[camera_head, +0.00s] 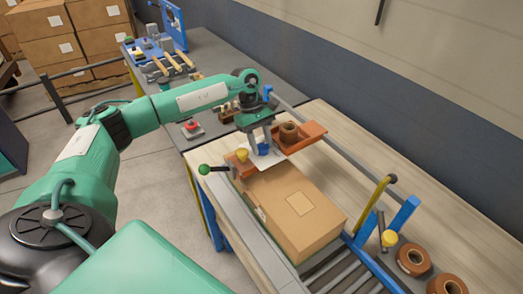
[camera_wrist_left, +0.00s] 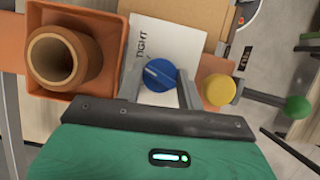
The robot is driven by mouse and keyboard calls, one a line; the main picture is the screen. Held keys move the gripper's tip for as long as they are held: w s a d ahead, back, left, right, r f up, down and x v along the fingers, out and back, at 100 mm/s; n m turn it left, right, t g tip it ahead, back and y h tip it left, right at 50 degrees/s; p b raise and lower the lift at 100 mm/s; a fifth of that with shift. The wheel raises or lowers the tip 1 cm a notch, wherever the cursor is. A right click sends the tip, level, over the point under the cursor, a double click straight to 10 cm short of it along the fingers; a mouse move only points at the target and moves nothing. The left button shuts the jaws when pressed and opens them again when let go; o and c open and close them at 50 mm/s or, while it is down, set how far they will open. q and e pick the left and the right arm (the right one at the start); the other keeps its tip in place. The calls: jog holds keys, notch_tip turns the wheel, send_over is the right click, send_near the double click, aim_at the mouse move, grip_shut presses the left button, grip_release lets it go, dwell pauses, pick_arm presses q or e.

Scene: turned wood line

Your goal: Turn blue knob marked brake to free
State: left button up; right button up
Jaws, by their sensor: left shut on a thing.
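The blue knob (camera_wrist_left: 158,76) sits on a white plate (camera_wrist_left: 142,38) in the left wrist view, and a pale line runs across its face. The word TIGHT is printed on the plate beside the knob. No word "free" can be read. My left gripper (camera_wrist_left: 162,84) is shut on the blue knob, one finger on each side. In the head view my left gripper (camera_head: 261,143) reaches down to the blue knob (camera_head: 264,150) at the far end of a cardboard box. My right gripper is not in view.
Close by are a yellow knob (camera_wrist_left: 215,89), a lever with a green ball (camera_wrist_left: 297,106) and an orange tray (camera_wrist_left: 96,88) holding a brown turned cup (camera_wrist_left: 58,58). The cardboard box (camera_head: 290,212) lies in front. A red button (camera_head: 191,125) is on the grey table.

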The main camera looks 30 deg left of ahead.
pick_arm(q)
jog(key=n+b, duration=0.2)
jog(key=n+t+b, duration=0.1)
jog(key=n+b, duration=0.1)
jog(key=n+t+b, duration=0.1)
jog(key=n+b, duration=0.1)
jog(key=shift+s+f, duration=0.15)
jog(key=shift+f, duration=0.1)
jog(key=n+t+b, duration=0.1)
jog(key=n+b, duration=0.1)
jog(key=n, duration=0.1)
jog(key=shift+s+b, duration=0.1)
jog(key=shift+b, duration=0.25)
jog(key=n+t+y+b, duration=0.1)
jog(key=n+b, duration=0.1)
jog(key=n, duration=0.1)
jog(key=shift+r, duration=0.2)
jog(key=shift+r+n+t, duration=0.1)
jog(key=shift+n+t, duration=0.3)
jog(key=shift+n, duration=0.1)
jog(key=o, duration=0.7)
jog(key=shift+d, duration=0.1)
